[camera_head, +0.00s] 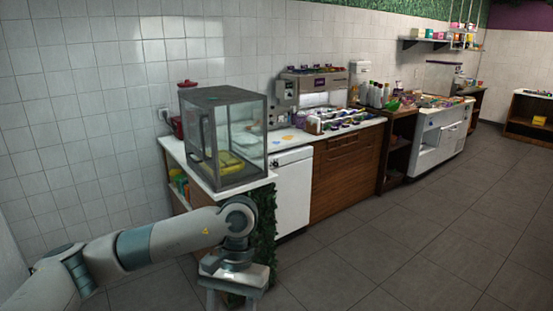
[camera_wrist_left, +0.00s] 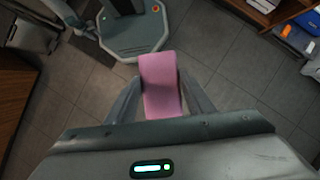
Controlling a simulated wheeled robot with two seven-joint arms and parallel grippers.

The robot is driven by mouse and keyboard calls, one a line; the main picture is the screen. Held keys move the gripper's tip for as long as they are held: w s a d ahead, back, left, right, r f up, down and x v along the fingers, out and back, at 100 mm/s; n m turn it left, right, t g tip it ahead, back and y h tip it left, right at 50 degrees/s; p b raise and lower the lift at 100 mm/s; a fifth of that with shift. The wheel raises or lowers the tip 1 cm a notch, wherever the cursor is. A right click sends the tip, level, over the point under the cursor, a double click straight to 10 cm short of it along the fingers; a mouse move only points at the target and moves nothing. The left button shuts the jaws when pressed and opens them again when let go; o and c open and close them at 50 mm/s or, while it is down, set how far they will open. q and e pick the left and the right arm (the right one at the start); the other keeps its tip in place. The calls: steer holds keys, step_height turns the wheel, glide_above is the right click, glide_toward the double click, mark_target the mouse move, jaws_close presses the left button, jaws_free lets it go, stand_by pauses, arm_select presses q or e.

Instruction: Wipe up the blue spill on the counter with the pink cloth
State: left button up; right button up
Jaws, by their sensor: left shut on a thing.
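The pink cloth (camera_wrist_left: 161,86) shows in the left wrist view, pinched between the fingers of my left gripper (camera_wrist_left: 160,98). It is held in the air above the grey floor. In the head view my left gripper (camera_head: 233,284) hangs low at the near end of the counter (camera_head: 288,137), and the cloth cannot be made out there. The counter top has small orange and yellowish patches beside the glass case. My right gripper is not in view.
A glass case (camera_head: 224,134) with yellow things inside stands on the counter's near end. Bottles (camera_head: 375,94), a machine (camera_head: 312,88) and small containers stand farther along. Green foliage (camera_head: 264,225) covers the counter's end. The tiled floor (camera_head: 400,240) at right is clear.

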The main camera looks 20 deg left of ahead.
arm_select(q)
steer(key=w+x, duration=0.1)
steer(key=x, duration=1.3)
steer(key=shift+w+f, duration=0.25)
steer(key=shift+f, duration=0.2)
steer(key=shift+a, duration=0.1)
